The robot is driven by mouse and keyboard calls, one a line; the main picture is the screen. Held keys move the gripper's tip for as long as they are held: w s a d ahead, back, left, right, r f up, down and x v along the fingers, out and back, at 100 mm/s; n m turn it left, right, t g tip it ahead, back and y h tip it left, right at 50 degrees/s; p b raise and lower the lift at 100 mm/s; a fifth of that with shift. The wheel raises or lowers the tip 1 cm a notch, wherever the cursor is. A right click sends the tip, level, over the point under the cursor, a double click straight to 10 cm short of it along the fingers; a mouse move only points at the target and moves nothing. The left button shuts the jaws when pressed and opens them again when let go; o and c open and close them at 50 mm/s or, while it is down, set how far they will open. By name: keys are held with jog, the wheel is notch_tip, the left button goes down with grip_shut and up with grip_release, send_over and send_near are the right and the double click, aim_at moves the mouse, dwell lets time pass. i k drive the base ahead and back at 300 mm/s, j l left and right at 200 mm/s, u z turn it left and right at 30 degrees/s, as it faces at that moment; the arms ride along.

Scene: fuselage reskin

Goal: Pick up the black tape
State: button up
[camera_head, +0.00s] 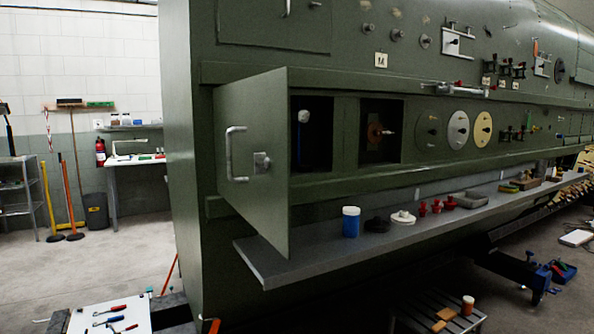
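A low, round black thing (377,226) lies on the grey shelf (290,262) below the green fuselage wall. It looks like the black tape, but it is too small to be sure. It sits between a blue jar with a white lid (351,222) on its left and a white round thing (403,218) on its right, with small gaps between them. Its top and front are uncovered. My gripper is not in view.
An open green door (255,200) with a handle sticks out over the shelf's left end. Red knobbed pieces (436,207) and grey trays (472,199) stand farther right on the shelf. A low slatted stand (440,312) is on the floor below. Open floor lies at left.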

aim_at(302, 168)
jog(key=u, duration=0.65)
jog(key=i+u, duration=0.1)
jog(key=u, duration=1.8)
jog(key=i+l+u, duration=0.1)
jog(key=u, duration=0.55)
jog(key=l+u, duration=0.1)
jog(key=u, duration=1.15)
jog(key=l+u, duration=0.1)
jog(key=u, duration=0.55)
jog(key=k+l+u, duration=0.2)
jog(key=k+u, duration=0.25)
jog(key=k+j+z, duration=0.1)
jog(key=z, duration=0.25)
jog(key=k+z, duration=0.15)
jog(key=z, duration=0.2)
jog(key=k+j+z, duration=0.1)
jog(key=z, duration=0.25)
jog(key=k+j+z, duration=0.1)
jog(key=k+z, duration=0.4)
jog(key=k, duration=0.25)
jog(key=k+z, duration=0.15)
jog(key=k, duration=0.65)
